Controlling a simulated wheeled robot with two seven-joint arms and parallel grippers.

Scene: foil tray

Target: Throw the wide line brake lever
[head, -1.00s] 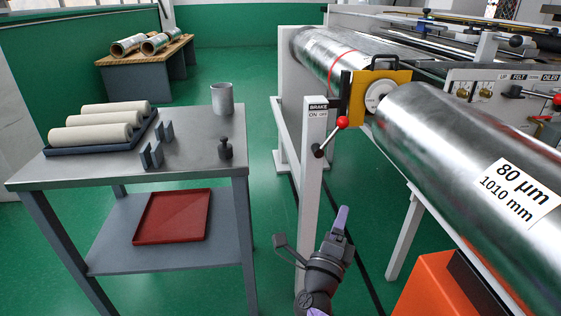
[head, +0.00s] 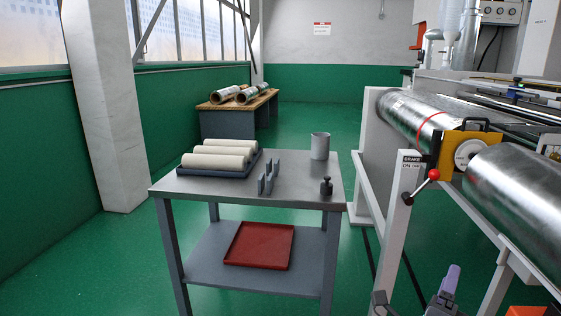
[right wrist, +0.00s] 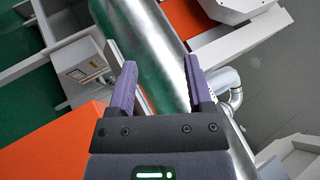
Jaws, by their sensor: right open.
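My left gripper is not in view.
A shiny wide roll (head: 520,195) in a machine frame stands right of the post; it also runs behind my fingers in the right wrist view (right wrist: 150,40). A grey table (head: 300,185) with cream rolls, grey brackets, a cup and a weight stands left. Green floor lies between.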

